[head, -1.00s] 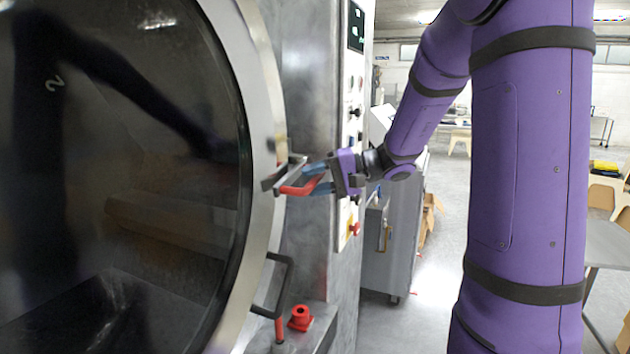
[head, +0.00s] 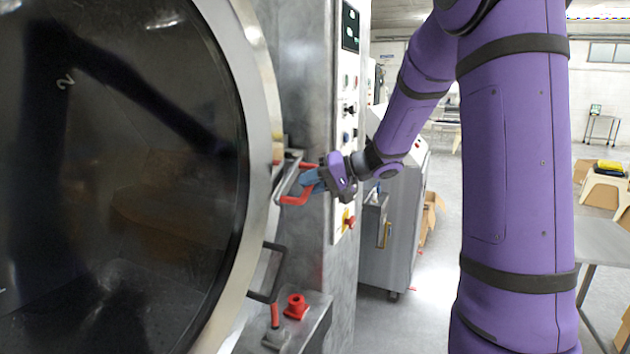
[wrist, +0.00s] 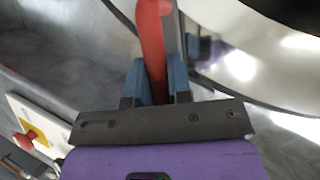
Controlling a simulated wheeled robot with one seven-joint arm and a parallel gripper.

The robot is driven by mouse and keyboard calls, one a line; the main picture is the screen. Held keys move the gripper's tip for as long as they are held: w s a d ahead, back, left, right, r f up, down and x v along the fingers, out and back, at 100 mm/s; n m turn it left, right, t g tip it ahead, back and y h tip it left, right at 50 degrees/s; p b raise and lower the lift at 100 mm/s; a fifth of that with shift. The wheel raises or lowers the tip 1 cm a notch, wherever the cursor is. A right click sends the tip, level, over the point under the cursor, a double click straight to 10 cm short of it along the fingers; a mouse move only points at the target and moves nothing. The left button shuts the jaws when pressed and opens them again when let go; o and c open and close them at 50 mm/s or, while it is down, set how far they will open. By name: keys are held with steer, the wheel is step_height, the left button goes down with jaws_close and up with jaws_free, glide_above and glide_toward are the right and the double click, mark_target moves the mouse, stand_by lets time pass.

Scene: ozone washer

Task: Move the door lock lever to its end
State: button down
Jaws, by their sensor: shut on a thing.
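The door lock lever (head: 297,199) has a red grip and sits at the right rim of the round washer door (head: 262,90). My gripper (head: 312,181), with blue fingers and a purple body, is at the lever from the right in the head view. In the wrist view the red lever (wrist: 151,40) runs between the two blue fingertips of my gripper (wrist: 158,82), and they are shut on it. The fingers hide part of the red grip.
A black door handle (head: 266,272) hangs below the lever. A red knob (head: 296,306) stands on the ledge beneath. The control panel (head: 349,100) with buttons and a red emergency stop (head: 349,223) is close to my wrist. A grey cabinet (head: 385,245) stands behind.

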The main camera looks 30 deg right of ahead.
steer(key=w+d+f+n+t+h, duration=0.3)
steer(key=w+d+f+n+h, duration=0.1)
steer(key=d+n+h, duration=0.1)
steer(key=shift+d+f+n+h, duration=0.15)
steer(key=shift+d+n+h, duration=0.35)
steer(key=shift+n, duration=0.7)
steer(key=shift+d, duration=0.15)
steer(key=c, duration=1.1)
jaws_free()
steer(key=shift+w, duration=0.1)
steer(key=shift+o, duration=0.2)
steer(key=v, duration=1.1)
steer(key=shift+f, duration=0.2)
